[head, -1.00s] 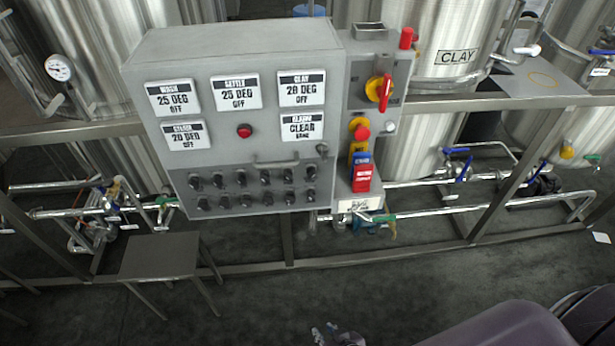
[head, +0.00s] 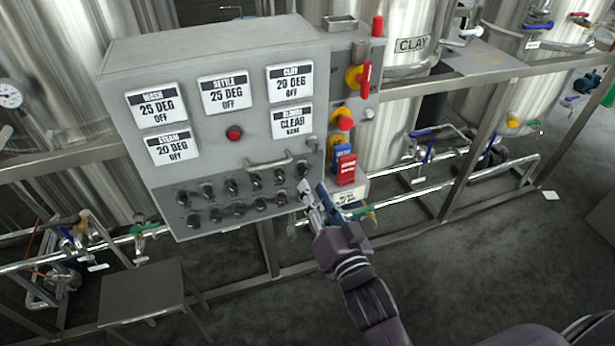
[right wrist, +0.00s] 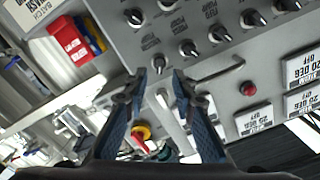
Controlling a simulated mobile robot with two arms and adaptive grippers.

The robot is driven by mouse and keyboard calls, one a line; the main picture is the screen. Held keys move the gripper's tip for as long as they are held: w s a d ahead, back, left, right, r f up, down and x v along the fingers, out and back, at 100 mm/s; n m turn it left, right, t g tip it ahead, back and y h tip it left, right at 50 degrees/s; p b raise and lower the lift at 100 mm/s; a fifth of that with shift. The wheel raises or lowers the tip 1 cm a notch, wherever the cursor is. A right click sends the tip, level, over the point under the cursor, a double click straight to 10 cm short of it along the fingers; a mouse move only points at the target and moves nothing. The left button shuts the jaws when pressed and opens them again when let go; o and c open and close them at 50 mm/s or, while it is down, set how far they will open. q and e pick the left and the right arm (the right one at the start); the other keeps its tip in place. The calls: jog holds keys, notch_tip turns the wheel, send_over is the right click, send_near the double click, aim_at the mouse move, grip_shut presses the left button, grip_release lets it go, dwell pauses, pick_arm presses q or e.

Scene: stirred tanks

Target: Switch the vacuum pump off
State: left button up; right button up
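The grey control panel (head: 220,140) carries two rows of black knobs (head: 238,209) along its lower face. They also show in the right wrist view (right wrist: 189,48), with small labels I cannot read well, so I cannot tell which is the vacuum pump's. My right gripper (head: 316,192) is at the panel's lower right corner, in front of the right end of the rows, and partly hides that end. In the right wrist view my right gripper (right wrist: 160,76) is open and empty, its fingertips just short of the nearest knob (right wrist: 151,42). My left gripper is out of view.
Right of the knobs are a red block (head: 346,170), a red-and-yellow button (head: 345,120) and a red-and-yellow rotary switch (head: 358,77). A handle (head: 268,163) projects above the knobs. Pipes and a frame rail run below; a small metal table (head: 142,292) stands at lower left.

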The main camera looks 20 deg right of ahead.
aim_at(305, 173)
jog(key=w, duration=0.5)
jog(key=shift+p, duration=0.35)
jog(key=shift+a, duration=0.1)
grip_shut()
